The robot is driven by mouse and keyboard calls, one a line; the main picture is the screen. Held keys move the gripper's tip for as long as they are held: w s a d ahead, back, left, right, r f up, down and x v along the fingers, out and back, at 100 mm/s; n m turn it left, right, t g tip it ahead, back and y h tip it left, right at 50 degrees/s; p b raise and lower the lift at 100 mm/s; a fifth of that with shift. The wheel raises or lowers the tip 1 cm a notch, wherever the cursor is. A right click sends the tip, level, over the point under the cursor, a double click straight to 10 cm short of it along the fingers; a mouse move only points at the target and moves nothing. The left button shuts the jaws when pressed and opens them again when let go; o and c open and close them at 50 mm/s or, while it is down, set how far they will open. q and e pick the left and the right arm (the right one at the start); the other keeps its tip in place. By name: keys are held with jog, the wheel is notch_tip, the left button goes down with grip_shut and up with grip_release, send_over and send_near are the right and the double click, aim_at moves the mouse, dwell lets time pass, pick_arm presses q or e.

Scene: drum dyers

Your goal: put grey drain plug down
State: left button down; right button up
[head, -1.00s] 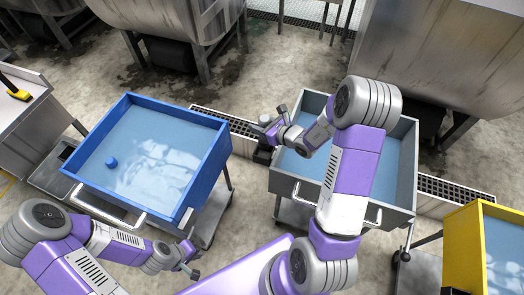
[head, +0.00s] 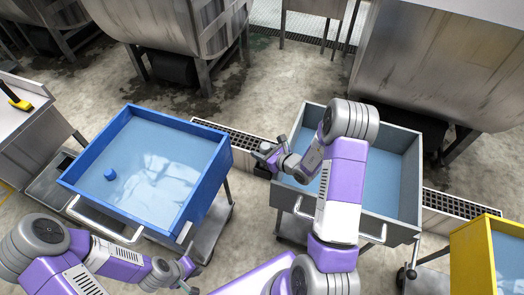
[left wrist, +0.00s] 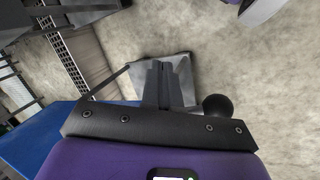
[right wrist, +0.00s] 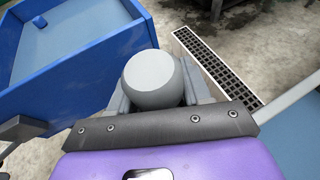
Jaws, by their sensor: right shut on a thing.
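The grey drain plug (right wrist: 150,78) is a smooth, rounded grey piece between the fingers of my right gripper (right wrist: 158,92), which is shut on it. In the head view my right gripper (head: 268,157) hangs at the left edge of the grey cart (head: 412,190), above the gap between the carts; the plug is too small there to make out clearly. My left gripper (head: 188,277) is low at the front, by the blue cart's near right corner. In the left wrist view its fingers (left wrist: 163,84) are together and empty.
The blue cart (head: 202,190) holds blue liquid and a small blue plug (head: 110,175). The grey cart also holds blue liquid. A yellow cart (head: 470,262) stands at the right. A floor drain grate (head: 240,138) runs behind the carts, with large steel drums (head: 430,60) beyond.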

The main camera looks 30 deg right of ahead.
jog(key=o, duration=1.1)
jog(key=shift+o, duration=0.2)
jog(key=shift+r, duration=0.1)
